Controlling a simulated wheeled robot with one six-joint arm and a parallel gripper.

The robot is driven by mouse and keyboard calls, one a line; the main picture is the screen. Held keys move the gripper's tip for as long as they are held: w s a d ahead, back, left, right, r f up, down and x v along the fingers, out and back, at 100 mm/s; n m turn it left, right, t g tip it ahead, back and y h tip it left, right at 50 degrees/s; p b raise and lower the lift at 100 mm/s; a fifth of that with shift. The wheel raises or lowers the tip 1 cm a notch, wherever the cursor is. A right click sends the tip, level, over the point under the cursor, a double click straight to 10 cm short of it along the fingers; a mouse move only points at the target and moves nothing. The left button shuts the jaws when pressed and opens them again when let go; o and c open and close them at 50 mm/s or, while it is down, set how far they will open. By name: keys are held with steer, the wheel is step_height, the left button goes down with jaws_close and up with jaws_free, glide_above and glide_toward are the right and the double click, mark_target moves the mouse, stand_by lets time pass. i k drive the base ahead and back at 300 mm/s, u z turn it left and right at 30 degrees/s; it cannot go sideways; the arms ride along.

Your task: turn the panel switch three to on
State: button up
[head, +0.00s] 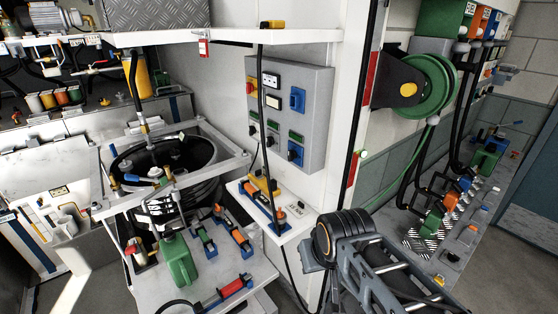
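A grey switch panel (313,110) is fixed to the white wall right of the tank. Its upper part has a yellow unit with a red knob (250,88), a white socket plate (272,80) and a blue unit (297,99). Below are dark knobs under small green label strips, in a row stepping down to the right. The rightmost dark knob (293,154) may be switch three; its number and setting are too small to read. A black cable hangs across the panel's left part. My arm enters at the lower right, below and apart from the panel. My gripper is not visible.
A white shelf (240,36) juts out above the panel. A small white ledge (298,222) with yellow and blue-orange items sits below it. A white post (345,110) and green hose reel (432,88) stand to the right. A strapped black tank (200,185) stands left.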

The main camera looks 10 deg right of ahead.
mark_target(292, 155)
steer(key=u, duration=1)
steer(key=i, duration=0.8)
steer(key=z, duration=0.75)
